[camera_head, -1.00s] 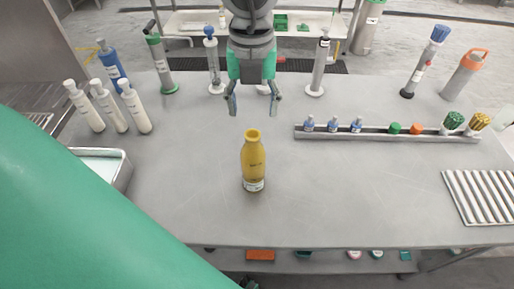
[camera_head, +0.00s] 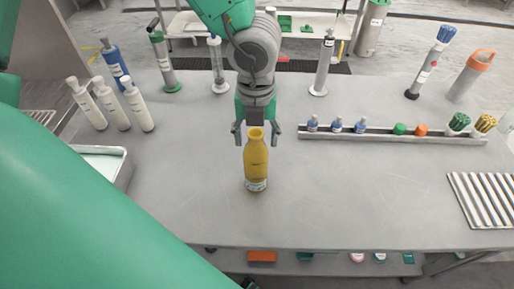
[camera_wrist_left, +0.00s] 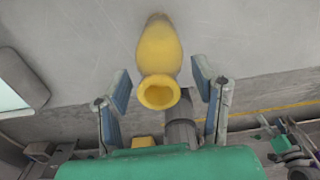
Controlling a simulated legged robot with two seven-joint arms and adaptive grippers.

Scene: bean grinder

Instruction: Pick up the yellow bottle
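The yellow bottle (camera_head: 256,162) stands upright on the grey table, with a pale band near its base. Its open mouth faces the camera in the left wrist view (camera_wrist_left: 159,62). My left gripper (camera_head: 257,138) is open, its two fingers apart, and is at the bottle's top from the far side. In the left wrist view the blue-padded fingers (camera_wrist_left: 162,100) lie to either side of the bottle's neck, with gaps, and do not grip it. My right gripper is not in view.
A narrow rack (camera_head: 390,134) with small bottles and caps lies to the right of the bottle. White bottles (camera_head: 137,106) stand at left near a tray (camera_head: 124,170). A ribbed tray (camera_head: 485,198) is at far right. The table front is clear.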

